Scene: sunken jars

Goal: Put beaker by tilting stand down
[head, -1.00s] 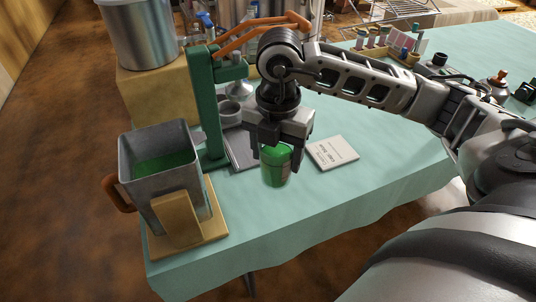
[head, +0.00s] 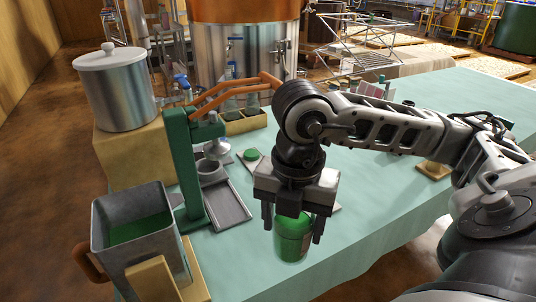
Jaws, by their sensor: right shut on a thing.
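A beaker with green contents (head: 293,245) is held upright between the fingers of my right gripper (head: 292,224), low over the front part of the table. I cannot tell whether its base touches the cloth. The fingers are shut on its sides and hide part of its upper body. On the left, an open metal jug (head: 115,222) with green liquid and a brown handle rests on a wooden tilting stand (head: 158,280). The stand is left of the beaker, with bare cloth between them. My left gripper is not in view.
A green lever press (head: 188,165) with an orange-brown arm stands behind the tilting stand, a grey tray (head: 228,205) beside it. A lidded metal pot (head: 117,88) sits on a wooden block (head: 122,150). A green lid (head: 251,154) lies behind my gripper. The front cloth is clear.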

